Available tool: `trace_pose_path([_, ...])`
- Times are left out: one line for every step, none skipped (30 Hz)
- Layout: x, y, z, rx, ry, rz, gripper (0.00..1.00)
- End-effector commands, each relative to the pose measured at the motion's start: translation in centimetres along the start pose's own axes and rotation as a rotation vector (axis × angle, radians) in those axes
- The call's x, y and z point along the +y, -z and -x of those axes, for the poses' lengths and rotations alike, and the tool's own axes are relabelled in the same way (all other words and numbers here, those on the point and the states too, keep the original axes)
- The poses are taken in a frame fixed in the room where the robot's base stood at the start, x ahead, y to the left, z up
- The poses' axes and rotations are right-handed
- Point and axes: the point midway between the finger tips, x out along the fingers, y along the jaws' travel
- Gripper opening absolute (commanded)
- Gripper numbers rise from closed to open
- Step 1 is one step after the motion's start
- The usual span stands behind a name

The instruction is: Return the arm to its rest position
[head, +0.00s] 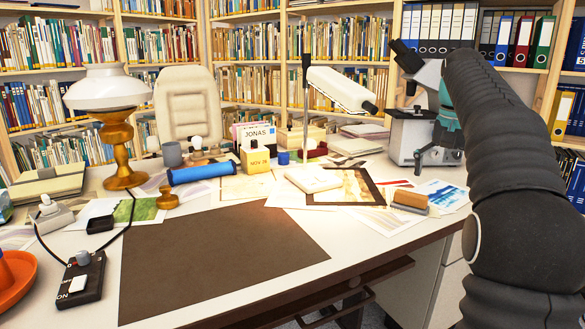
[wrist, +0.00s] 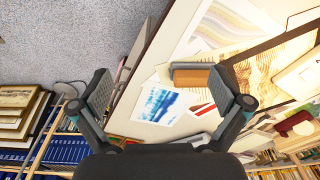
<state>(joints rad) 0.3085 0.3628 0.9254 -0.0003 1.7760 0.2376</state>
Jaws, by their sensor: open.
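My gripper (wrist: 162,95) is open in the wrist view, its two dark fingers wide apart with nothing between them touching either one. It is tilted over the right end of the desk, above a blue watercolour print (wrist: 162,104) and a wooden-topped block (wrist: 191,74). In the head view my dark arm (head: 510,170) rises along the right side and bends away at the top.
The desk (head: 350,245) carries a brown mat (head: 215,262), a dark-framed print (head: 350,188), a lamp (head: 115,120), a blue roll (head: 202,172) and a microscope-like instrument (head: 410,135) close to my arm. Bookshelves (head: 250,45) line the back. Floor (wrist: 60,35) shows beside the desk.

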Motion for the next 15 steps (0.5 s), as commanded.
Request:
trace_pose_path([-0.1,0.3,-0.7,0.007,0.001,0.008,1.0])
trace_pose_path([-0.1,0.5,-1.2,0.01,0.002,0.013,1.0])
trace_pose_path([-0.2,0.8,-1.9,0.012,0.003,0.021,1.0])
trace_pose_path([-0.2,0.9,-2.5,0.013,0.003,0.027,1.0])
trace_pose_path([-0.2,1.1,-3.0,0.013,0.003,0.033,1.0])
trace_pose_path([-0.2,1.1,-3.7,0.015,0.003,0.039,1.0])
trace_pose_path([-0.2,1.1,-4.1,0.017,0.004,0.044,1.0])
trace_pose_path([-0.2,1.1,-4.5,0.019,0.004,0.049,1.0])
trace_pose_path([-0.2,1.1,-5.1,0.021,0.005,0.056,1.0])
trace_pose_path([-0.2,1.0,-5.5,0.025,0.005,0.062,1.0])
trace_pose_path([-0.2,0.8,-5.8,0.027,0.006,0.068,1.0])
trace_pose_path([-0.3,0.6,-6.3,0.032,0.007,0.075,1.0])
trace_pose_path([-0.3,0.3,-6.7,0.035,0.008,0.082,1.0])
trace_pose_path([-0.3,0.1,-7.0,0.04,0.008,0.09,1.0])
trace_pose_path([-0.4,-0.4,-7.5,0.047,0.01,0.102,1.0])
